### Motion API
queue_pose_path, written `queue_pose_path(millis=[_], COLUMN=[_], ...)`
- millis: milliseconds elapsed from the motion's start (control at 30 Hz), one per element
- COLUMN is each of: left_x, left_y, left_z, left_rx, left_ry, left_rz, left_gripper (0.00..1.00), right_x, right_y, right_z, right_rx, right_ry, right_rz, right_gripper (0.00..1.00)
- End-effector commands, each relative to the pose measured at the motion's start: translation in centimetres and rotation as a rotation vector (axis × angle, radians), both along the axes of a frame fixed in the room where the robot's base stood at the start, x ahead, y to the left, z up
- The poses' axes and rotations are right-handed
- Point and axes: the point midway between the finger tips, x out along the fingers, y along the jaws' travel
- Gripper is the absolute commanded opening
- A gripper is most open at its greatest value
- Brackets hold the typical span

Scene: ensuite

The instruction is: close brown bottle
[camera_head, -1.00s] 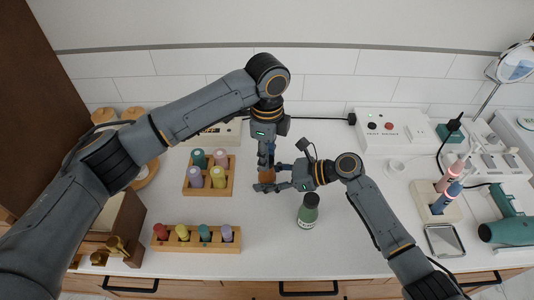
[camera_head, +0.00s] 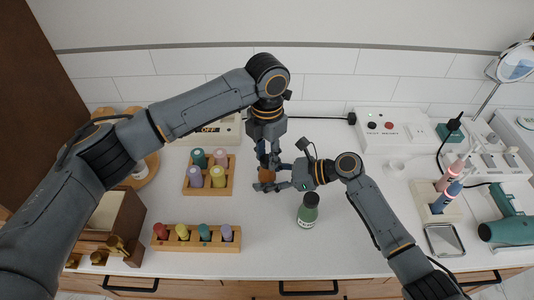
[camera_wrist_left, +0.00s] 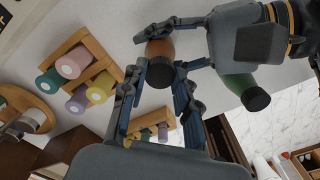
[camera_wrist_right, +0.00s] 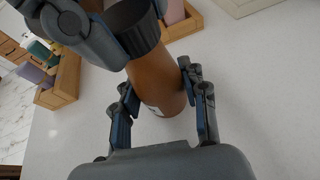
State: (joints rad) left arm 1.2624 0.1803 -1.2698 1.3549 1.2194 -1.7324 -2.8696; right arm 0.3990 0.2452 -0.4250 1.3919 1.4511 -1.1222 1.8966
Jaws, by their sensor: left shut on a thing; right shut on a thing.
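The brown bottle (camera_head: 267,175) stands upright over the counter, partly hidden by my grippers; I cannot tell if it touches the counter. My right gripper (camera_head: 271,181) is shut around its body, as the right wrist view shows the brown body (camera_wrist_right: 158,78) between the fingers. A black cap (camera_wrist_right: 131,27) sits at the top of the bottle. My left gripper (camera_head: 266,158) comes down from above and is shut on the cap, which shows between its fingers in the left wrist view (camera_wrist_left: 159,73). Whether the cap is tight cannot be seen.
A green bottle with a black cap (camera_head: 307,212) stands close at the front right.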

Motion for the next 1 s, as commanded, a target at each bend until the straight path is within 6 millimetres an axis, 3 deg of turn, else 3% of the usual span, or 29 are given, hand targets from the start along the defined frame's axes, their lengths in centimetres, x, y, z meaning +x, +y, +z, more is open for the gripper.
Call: queue_pose_path(millis=[367,400,500,833,1000], left_x=[0.1,0.1,0.1,0.1,0.1], left_y=[0.1,0.1,0.0,0.0,0.0], left_z=[0.0,0.0,0.0,0.2,1.7], left_rx=[0.001,0.001,0.000,0.000,-0.002], left_ry=[-0.002,-0.002,-0.001,-0.001,-0.003], left_rz=[-0.068,-0.067,-0.067,-0.067,-0.067], left_gripper=[0.20,0.34,0.53,0.53,0.53], right_x=[0.0,0.0,0.0,0.0,0.0], right_y=[0.0,0.0,0.0,0.0,0.0], right_z=[-0.1,-0.1,-0.1,-0.1,-0.1], right_rx=[-0.001,-0.001,-0.001,-0.001,-0.001], right_ry=[0.000,0.000,0.001,0.001,0.001], right_rz=[0.000,0.000,0.001,0.001,0.001], right_gripper=[0.00,0.00,0.00,0.00,0.00])
